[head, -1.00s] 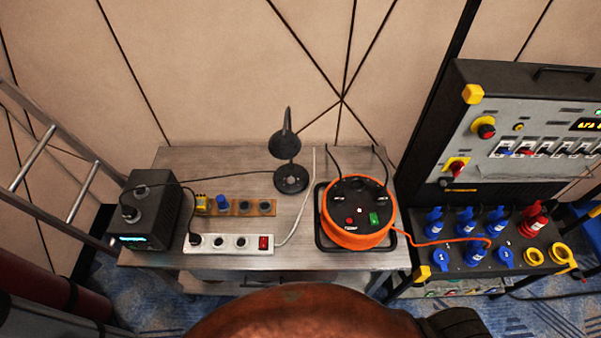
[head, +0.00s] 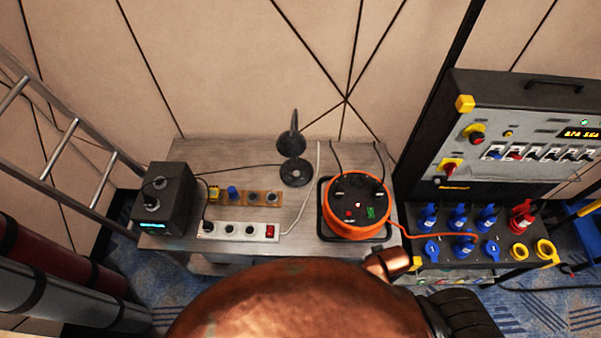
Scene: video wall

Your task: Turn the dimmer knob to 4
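A black box (head: 165,203) with a lit display on its front stands at the left end of the grey table. A plug with a black cable also sits on top of the box, behind the knob. Neither of my grippers is in view, and nothing touches the knob.
A power strip (head: 240,231), a wooden board (head: 263,198) with small sockets, a black lamp (head: 296,172) and an orange cable reel (head: 357,233) share the table (head: 220,152). A ladder (head: 68,140) leans at left; a power distribution rack (head: 520,125) stands at right.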

